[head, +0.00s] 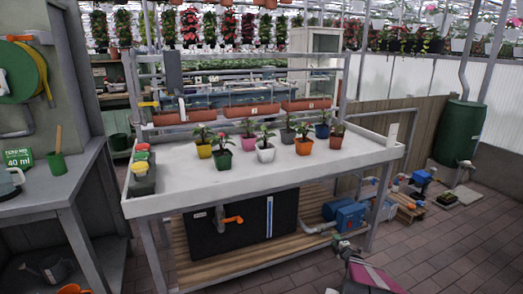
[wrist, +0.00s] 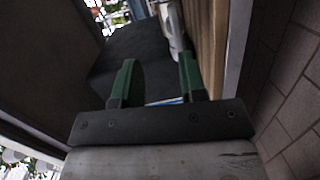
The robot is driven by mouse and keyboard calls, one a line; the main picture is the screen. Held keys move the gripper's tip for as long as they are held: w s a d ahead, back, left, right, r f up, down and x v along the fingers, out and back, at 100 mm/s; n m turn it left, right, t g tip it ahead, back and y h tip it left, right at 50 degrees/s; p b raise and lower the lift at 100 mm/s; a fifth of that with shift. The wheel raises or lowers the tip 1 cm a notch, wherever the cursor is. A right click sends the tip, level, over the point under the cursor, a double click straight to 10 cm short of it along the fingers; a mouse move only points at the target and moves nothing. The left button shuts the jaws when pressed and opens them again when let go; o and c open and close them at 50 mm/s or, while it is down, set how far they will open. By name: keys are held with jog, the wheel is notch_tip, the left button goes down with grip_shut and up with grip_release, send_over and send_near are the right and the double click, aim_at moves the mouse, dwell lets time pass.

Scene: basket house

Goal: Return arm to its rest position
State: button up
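My gripper (wrist: 157,64) shows in the wrist view with its two green fingers spread well apart. It is open, and nothing sits between the fingertips. The wrist view looks at a dark surface beside wooden slats (wrist: 213,30), with paved floor (wrist: 290,110) to the right. In the head view I cannot make out the gripper fingers clearly. A pink and grey part shows at the bottom edge there, and I cannot tell what it is.
A white potting table (head: 190,188) holds several potted plants. A grey bench (head: 55,190) stands left. Paved floor (head: 440,250) is open at right.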

jog(key=s+a+r+m+g+h, duration=0.2)
jog(key=a+r+m+g+h, duration=0.4)
jog(key=r+m, duration=0.55)
jog(key=s+a+r+m+g+y, duration=0.1)
jog(key=s+a+r+m+g, duration=0.3)
jog(key=s+a, duration=0.6)
jog(key=s+a+r+m+g+y, duration=0.1)
jog(key=s+a+r+m+g, duration=0.3)
jog(key=s+a+r, duration=0.5)
jog(key=s+a+g, duration=0.1)
jog(key=s+g, duration=0.1)
jog(key=s, duration=0.2)
jog(key=shift+g, duration=0.3)
